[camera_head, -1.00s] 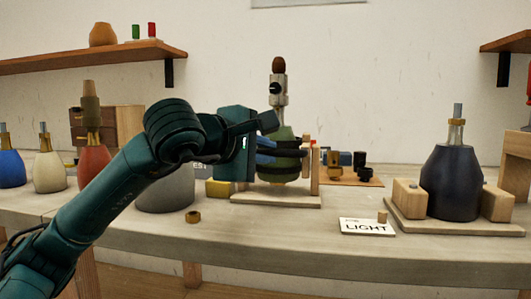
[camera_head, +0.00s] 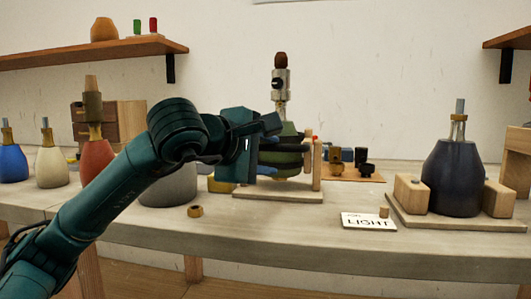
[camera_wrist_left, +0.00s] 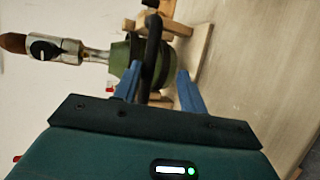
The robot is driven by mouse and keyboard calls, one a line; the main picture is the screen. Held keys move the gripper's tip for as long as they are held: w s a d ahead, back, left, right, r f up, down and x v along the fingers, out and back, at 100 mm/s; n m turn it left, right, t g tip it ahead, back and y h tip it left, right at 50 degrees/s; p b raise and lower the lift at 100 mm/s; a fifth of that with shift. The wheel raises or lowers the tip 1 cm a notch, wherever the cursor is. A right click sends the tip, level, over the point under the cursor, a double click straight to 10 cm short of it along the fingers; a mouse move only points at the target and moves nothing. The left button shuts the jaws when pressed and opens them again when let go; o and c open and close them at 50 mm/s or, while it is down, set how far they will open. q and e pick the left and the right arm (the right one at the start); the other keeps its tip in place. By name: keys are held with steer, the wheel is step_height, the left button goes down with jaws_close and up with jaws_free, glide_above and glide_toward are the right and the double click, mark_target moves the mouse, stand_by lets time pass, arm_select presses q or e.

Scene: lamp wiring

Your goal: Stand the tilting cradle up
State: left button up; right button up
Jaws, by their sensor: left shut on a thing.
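A green lamp body (camera_head: 288,130) stands upright on a pale wooden base (camera_head: 300,196) with a wooden post at its right. A metal socket (camera_head: 281,82) with a brown tip rises from it. The tilting cradle (camera_head: 285,157) shows as dark bands in front of the body; the wrist view shows it as a black loop (camera_wrist_left: 152,48). My left gripper (camera_head: 262,158) reaches in from the left. In the wrist view, its blue fingers (camera_wrist_left: 158,82) lie either side of the loop, shut on it. The contact is partly hidden. My right gripper is out of view.
A dark blue lamp (camera_head: 455,180) stands between wooden blocks at right. Several bottles and a grey pot (camera_head: 170,188) are at left. Small dark parts sit on a board (camera_head: 350,174) behind.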

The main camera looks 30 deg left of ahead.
arm_select(q)
steer(key=shift+f, duration=0.2)
stand_by(0.3)
steer(key=p+v, duration=0.2)
steer(key=v, duration=1.1)
steer(key=shift+r, duration=0.2)
